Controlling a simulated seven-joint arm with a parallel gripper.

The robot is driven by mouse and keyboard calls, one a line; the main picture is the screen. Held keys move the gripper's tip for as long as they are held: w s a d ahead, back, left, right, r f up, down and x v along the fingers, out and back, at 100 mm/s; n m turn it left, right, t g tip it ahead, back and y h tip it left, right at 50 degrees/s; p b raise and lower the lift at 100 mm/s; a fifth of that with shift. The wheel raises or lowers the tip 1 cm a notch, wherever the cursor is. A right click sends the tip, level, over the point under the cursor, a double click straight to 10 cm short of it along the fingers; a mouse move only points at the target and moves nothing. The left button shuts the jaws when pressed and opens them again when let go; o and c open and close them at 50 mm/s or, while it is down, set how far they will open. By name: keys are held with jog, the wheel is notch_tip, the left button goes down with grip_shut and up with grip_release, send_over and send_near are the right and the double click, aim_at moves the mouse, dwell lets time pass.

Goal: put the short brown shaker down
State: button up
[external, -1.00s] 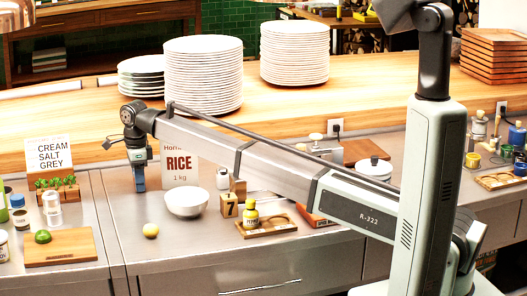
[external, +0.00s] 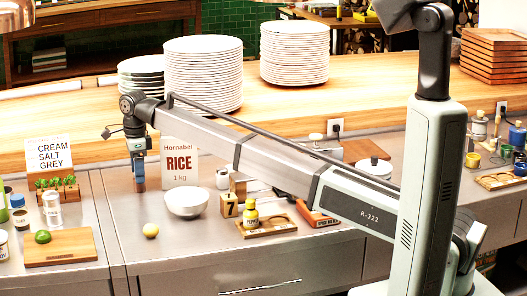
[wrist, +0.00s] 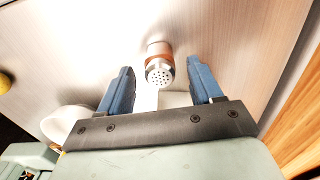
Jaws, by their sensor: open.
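The short brown shaker (wrist: 158,50) has a perforated metal top and stands on the grey counter in the wrist view. It shows just past my fingertips, between the lines of the two blue fingers, with a gap on each side. In the external view a small brown part of the shaker (external: 140,187) shows right below the fingers. My gripper (wrist: 162,80) is open and empty, above the shaker. In the external view my gripper (external: 139,176) hangs pointing down, left of the rice box.
The rice box (external: 180,163) and a white bowl (external: 186,203) stand to the right of my gripper. A yellow ball (external: 150,230) lies in front. A cutting board (external: 60,247) and a cream-salt-grey sign (external: 50,152) are to the left. Stacked plates (external: 203,77) stand behind on the raised wooden counter.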

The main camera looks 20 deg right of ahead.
notch_tip(320, 180, up, 9)
dwell(0.4)
